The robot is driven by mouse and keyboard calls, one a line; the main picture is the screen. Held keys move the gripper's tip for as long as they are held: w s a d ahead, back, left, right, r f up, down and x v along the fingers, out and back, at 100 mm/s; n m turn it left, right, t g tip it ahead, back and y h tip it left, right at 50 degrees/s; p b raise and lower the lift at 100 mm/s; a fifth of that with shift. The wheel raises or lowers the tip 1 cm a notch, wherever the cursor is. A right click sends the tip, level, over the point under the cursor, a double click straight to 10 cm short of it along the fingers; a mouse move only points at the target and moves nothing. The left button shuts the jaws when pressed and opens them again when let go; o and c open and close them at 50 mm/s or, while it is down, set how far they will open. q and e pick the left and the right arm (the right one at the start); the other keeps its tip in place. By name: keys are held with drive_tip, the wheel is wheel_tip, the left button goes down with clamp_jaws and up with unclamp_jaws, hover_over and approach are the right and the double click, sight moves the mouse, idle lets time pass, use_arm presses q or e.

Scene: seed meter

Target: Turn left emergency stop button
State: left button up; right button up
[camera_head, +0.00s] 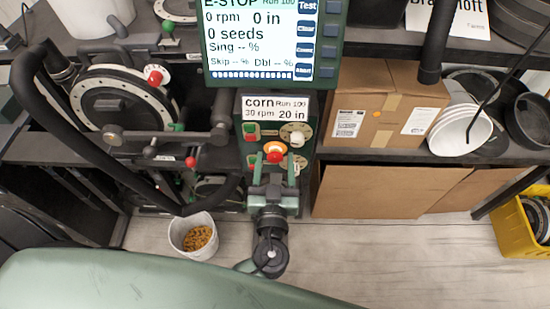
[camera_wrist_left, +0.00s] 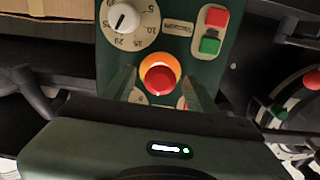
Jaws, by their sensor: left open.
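The red emergency stop button (camera_head: 275,154) with its orange-yellow collar is on the green control panel (camera_head: 250,172) below the display. It also shows in the left wrist view (camera_wrist_left: 160,80). My left gripper (camera_head: 274,168) is open in front of the panel, just below the button in the head view. In the left wrist view its two fingers stand left and right of the button, with gaps on both sides. I cannot tell whether the fingertips reach the button's depth. The lower part of the panel is partly hidden by the gripper. My right gripper is not in view.
A white dial (camera_wrist_left: 124,18) and a red-and-green switch plate (camera_wrist_left: 210,30) are close above the button. The seed meter disc (camera_head: 90,100) is at left, cardboard boxes (camera_head: 385,95) at right. A white bucket of corn (camera_head: 180,233) stands on the floor.

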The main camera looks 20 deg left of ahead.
use_arm(q)
clamp_jaws()
